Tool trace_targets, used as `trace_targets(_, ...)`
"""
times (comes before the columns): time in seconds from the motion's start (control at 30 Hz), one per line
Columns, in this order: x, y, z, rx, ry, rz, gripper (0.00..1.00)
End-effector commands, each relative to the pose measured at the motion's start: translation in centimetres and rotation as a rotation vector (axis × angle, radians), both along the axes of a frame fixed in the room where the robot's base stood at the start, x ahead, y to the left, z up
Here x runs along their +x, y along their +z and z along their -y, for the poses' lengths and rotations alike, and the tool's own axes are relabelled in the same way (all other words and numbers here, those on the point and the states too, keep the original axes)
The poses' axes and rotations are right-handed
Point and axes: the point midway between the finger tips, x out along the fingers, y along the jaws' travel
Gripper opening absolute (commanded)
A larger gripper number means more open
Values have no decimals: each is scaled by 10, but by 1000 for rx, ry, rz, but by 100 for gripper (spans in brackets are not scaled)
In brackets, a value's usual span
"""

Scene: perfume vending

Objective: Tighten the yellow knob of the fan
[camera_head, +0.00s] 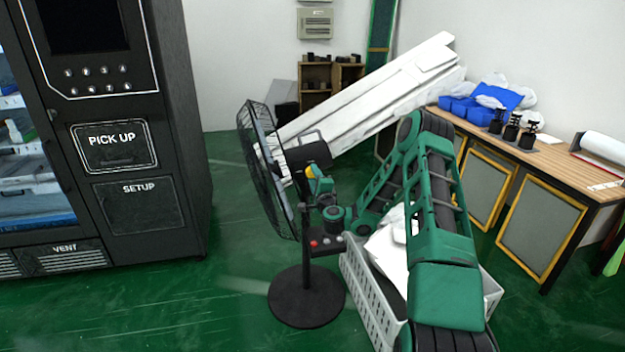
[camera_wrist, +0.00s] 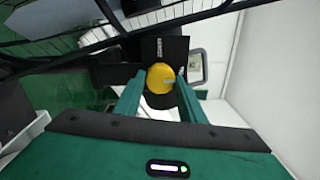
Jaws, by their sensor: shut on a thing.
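The black standing fan (camera_head: 262,170) stands on the green floor on a round base, its cage facing left. Its yellow knob (camera_head: 311,172) sits on the neck below the motor housing and also shows in the wrist view (camera_wrist: 160,78) as a round yellow disc. My gripper (camera_head: 317,180) reaches the neck from the right. In the wrist view my gripper (camera_wrist: 154,85) has its two green fingers on either side of the knob, shut on it. The fingertips partly hide the knob's sides.
A black vending machine (camera_head: 130,145) stands at the left. A white crate (camera_head: 371,296) with white contents sits right of the fan base. White panels (camera_head: 365,100) lean behind. A wooden table (camera_head: 560,160) stands at the right. Floor between machine and fan is clear.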

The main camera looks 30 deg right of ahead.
Motion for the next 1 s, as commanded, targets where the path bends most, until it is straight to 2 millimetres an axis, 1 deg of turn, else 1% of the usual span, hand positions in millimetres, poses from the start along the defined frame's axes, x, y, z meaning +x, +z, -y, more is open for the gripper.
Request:
trace_targets(0.53,0,0,2,24,-3,7,14)
trace_targets(0.57,0,0,2,24,-3,7,39)
trace_targets(0.6,0,0,2,24,-3,7,49)
trace_targets(0.63,0,0,2,23,-3,7,55)
trace_targets(1.0,-1,-1,0,22,-2,6,55)
